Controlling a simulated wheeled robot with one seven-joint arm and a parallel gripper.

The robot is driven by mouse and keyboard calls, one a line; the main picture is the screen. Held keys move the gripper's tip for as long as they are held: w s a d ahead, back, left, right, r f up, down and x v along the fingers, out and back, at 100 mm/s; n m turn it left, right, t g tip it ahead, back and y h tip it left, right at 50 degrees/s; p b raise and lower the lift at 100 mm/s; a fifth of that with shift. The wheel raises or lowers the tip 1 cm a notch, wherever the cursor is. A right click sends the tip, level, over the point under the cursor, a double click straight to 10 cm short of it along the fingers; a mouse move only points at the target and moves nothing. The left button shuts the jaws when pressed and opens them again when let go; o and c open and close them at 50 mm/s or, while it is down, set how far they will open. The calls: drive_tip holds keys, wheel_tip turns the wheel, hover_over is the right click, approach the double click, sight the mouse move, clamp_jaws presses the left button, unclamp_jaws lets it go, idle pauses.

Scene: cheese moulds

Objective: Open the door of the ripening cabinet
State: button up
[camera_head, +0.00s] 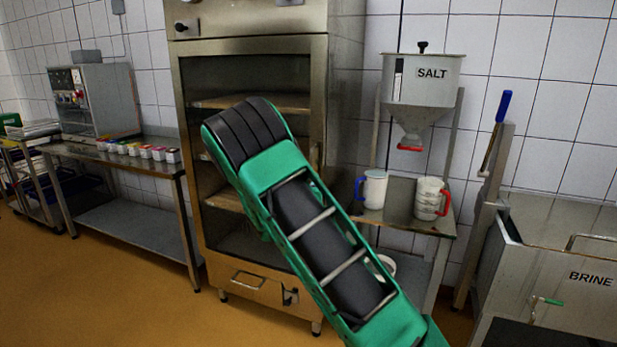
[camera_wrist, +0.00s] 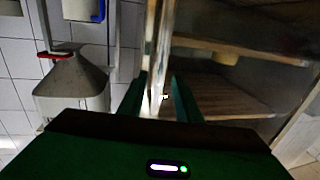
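The ripening cabinet (camera_head: 345,70) is a tall metal unit. Its door (camera_head: 250,46) has a metal frame with a dark see-through pane and looks closed, with shelves visible behind it. An upright handle (camera_head: 316,160) is on the door's right side, partly behind my arm. My gripper is hidden behind the arm in the head view. In the wrist view, which is upside down, the two green fingers of my gripper (camera_wrist: 159,84) are apart, with a pale upright bar (camera_wrist: 156,65), seemingly the handle, between them. Gaps seem to show beside the bar; contact is unclear.
Right of the cabinet, a small table (camera_head: 396,205) holds two mugs beneath a salt hopper (camera_head: 430,80). A brine tank (camera_head: 560,255) stands at the far right. A side table (camera_head: 115,160) with small coloured tubs is on the left. The floor (camera_head: 110,290) at front left is clear.

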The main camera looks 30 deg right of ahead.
drive_tip(key=shift+x, duration=2.6)
drive_tip(key=shift+c, duration=0.7)
